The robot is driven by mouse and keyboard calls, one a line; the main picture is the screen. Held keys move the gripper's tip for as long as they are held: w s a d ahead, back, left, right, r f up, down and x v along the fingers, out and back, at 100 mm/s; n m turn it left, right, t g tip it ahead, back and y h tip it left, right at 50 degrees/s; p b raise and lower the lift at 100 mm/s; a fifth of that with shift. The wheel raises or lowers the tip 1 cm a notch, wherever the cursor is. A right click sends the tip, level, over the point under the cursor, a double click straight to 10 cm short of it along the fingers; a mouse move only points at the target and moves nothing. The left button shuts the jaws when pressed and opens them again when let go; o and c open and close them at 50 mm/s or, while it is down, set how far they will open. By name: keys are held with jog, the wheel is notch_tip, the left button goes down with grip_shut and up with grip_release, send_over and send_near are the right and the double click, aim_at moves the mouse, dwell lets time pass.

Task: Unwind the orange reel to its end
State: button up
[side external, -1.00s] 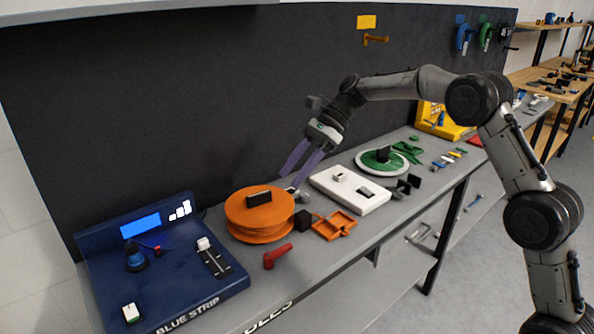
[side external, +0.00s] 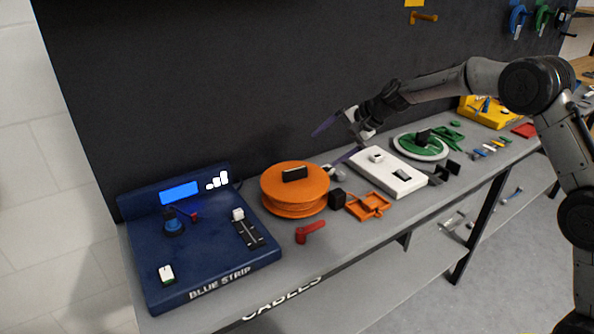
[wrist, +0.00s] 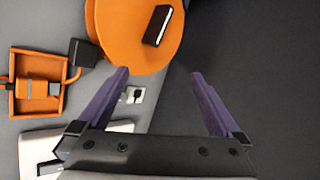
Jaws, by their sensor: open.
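The orange reel (side external: 283,196) lies flat on the grey bench, with a dark rectangular handle (side external: 294,173) on its top. The reel also shows at the top of the wrist view (wrist: 118,32). My gripper (side external: 330,138) is open and empty, to the right of the reel and above it in the side view. Its two purple fingers (wrist: 160,82) are spread wide in the wrist view, with the reel beyond the left fingertip. A black block (side external: 337,199) sits close beside the reel, next to an orange tray (side external: 369,206).
A blue panel labelled BLUE STRIP (side external: 200,262) stands left of the reel. A red handle (side external: 309,232) lies in front. A white box (side external: 395,178) and a green reel (side external: 419,146) are to the right. A dark wall rises behind the bench.

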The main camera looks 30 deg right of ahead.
jog(key=f+n+t+h, duration=0.1)
jog(key=n+t+h, duration=0.5)
jog(key=n, duration=0.6)
send_near(296, 172)
jog(key=x, duration=1.1)
grip_shut()
